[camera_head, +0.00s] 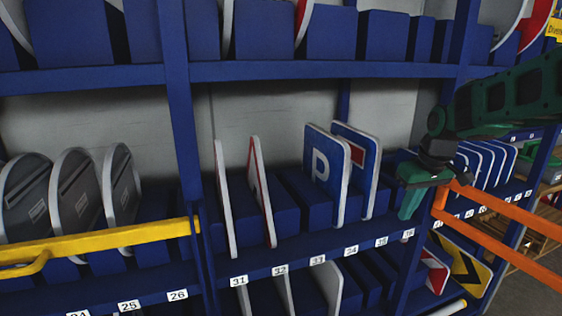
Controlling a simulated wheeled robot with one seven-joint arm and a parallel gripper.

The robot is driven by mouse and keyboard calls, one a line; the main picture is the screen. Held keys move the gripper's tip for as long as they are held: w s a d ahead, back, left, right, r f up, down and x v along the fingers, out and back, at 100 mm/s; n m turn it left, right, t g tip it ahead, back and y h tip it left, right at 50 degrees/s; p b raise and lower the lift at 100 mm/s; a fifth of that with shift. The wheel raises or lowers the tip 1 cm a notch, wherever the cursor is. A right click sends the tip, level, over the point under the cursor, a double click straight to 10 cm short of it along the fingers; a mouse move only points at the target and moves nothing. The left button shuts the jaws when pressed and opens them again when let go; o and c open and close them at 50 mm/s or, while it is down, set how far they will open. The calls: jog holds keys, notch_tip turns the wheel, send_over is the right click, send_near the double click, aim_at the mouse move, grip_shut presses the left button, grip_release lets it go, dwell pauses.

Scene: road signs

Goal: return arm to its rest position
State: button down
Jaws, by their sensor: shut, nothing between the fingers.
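My arm, dark green and black, comes in from the right edge in the head view. My gripper (409,205) hangs from its end, pointing down in front of the blue shelf (300,248), near the label 36. Its fingers are together with nothing between them. The blue parking sign (325,175) stands upright in a slot to the left of the gripper, apart from it. A blue sign with a red and white mark (369,187) stands just behind the parking sign. I cannot tell whether the gripper touches the shelf.
An orange rail (500,208) runs right from beside the gripper, very close to it. A yellow rail (100,239) crosses the left bay. Round grey signs (75,195) stand behind it. Blue uprights (180,120) divide the bays. Several blue signs stand behind the arm at right.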

jog(key=s+d+f+m+g, duration=0.1)
jog(key=s+m, duration=0.1)
jog(key=s, duration=0.8)
jog(key=s+d+f+m+g, duration=0.1)
jog(key=s+d+f+m, duration=0.1)
jog(key=s, duration=0.8)
jog(key=s+d+f+m+g, duration=0.1)
jog(key=s+m, duration=0.3)
jog(key=s, duration=0.7)
jog(key=shift+d+f, duration=0.25)
jog(key=shift+f, duration=0.3)
jog(key=shift+w+f+h, duration=0.25)
jog(key=shift+w+h, duration=0.05)
jog(key=shift+w, duration=0.25)
